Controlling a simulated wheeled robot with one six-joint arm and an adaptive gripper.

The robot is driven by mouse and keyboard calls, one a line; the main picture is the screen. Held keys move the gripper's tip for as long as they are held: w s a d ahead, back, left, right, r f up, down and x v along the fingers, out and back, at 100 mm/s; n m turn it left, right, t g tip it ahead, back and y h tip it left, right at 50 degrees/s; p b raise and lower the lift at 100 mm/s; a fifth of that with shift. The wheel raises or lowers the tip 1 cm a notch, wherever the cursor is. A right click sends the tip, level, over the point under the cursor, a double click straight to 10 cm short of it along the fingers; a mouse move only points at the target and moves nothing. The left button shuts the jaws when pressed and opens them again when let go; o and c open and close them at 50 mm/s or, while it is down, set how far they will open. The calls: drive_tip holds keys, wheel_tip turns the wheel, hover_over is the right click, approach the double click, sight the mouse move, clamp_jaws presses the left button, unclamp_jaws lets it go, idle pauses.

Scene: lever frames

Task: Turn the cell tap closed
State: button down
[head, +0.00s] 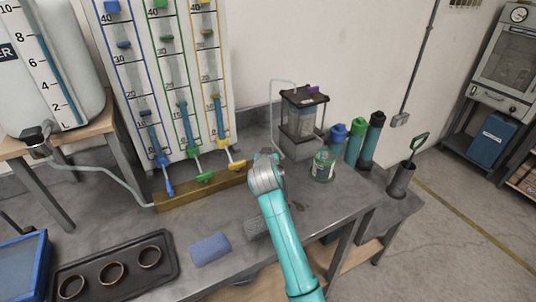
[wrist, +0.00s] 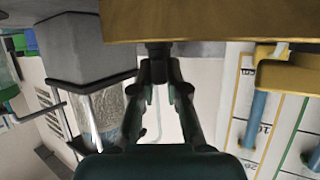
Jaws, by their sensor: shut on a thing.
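A small dark knob (wrist: 158,47) sticks out of the wooden block (wrist: 220,18) in the wrist view; it seems to be the cell tap. My gripper (wrist: 158,68) has its two fingers closed in on this knob. The fingers cover most of it, so its turn angle cannot be told. In the head view my gripper (head: 264,172) is at the right end of the wooden block (head: 205,188), and my wrist hides the knob. The cell (head: 302,118), a clear cylinder in a dark frame on a grey base, stands just behind and right of my gripper.
Blue, green and yellow levers (head: 236,165) stick out of the gauge panel left of my gripper. A glass bottle (head: 323,165) and several capped cylinders (head: 356,142) stand to the right. A blue roll (head: 210,249) and a dark tray (head: 115,271) lie in front.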

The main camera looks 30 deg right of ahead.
drive_tip(key=m+g+h, duration=0.1)
drive_tip(key=m, duration=0.1)
drive_tip(key=m+g+h, duration=0.3)
drive_tip(key=m+g, duration=0.1)
drive_tip(key=shift+w+a+h, duration=0.25)
drive_tip(key=shift+h, duration=0.05)
drive_tip(key=shift+g, duration=0.4)
drive_tip(key=c, duration=1.2)
unclamp_jaws()
drive_tip(key=v, duration=1.2)
drive_tip(key=shift+s+f, duration=0.1)
drive_tip(key=shift+f, duration=0.05)
